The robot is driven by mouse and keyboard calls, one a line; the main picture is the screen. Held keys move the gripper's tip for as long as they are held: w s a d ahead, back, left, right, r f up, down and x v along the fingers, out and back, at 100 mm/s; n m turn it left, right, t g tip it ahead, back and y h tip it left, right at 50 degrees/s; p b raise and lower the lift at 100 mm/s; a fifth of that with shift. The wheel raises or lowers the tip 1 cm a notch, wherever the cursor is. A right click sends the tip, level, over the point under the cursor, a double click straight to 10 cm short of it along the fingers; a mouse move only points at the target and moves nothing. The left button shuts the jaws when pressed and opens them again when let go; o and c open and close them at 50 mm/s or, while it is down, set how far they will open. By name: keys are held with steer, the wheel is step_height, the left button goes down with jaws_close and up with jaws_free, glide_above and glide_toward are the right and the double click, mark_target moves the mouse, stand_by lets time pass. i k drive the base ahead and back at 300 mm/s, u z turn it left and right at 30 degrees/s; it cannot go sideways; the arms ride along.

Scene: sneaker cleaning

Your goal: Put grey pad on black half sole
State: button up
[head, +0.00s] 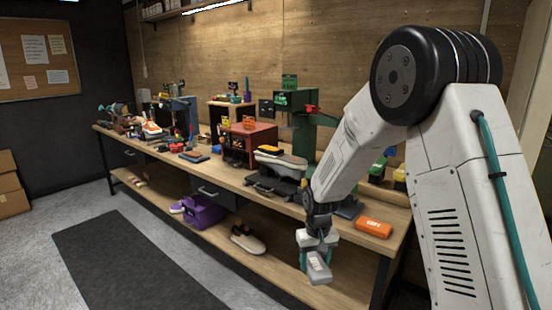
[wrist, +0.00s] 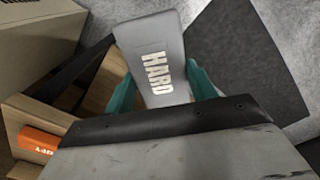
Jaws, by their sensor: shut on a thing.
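The grey pad (head: 319,271) is in my gripper (head: 318,250), out in front of the workbench's front edge at the right. In the wrist view the grey pad (wrist: 165,40) carries the word HARD and sits between the two teal fingers of my gripper (wrist: 162,88). My gripper is shut on the pad. I cannot surely pick out the black half sole. Small dark flat pieces (head: 195,157) lie on the bench further left, too small to identify.
The long workbench (head: 232,176) holds a red box-like unit (head: 248,143), a green press (head: 300,125) and an orange box (head: 374,227). A purple bin (head: 203,212) and a shoe (head: 247,239) are on the lower shelf. The floor with a dark mat (head: 130,265) is clear.

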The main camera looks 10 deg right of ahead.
mark_target(270, 148)
steer(key=u, duration=0.7)
steer(key=i, duration=0.3)
steer(key=u, duration=0.75)
steer(key=i, duration=1.25)
steer(key=z, duration=0.8)
steer(key=i, duration=0.55)
steer(key=z, duration=0.7)
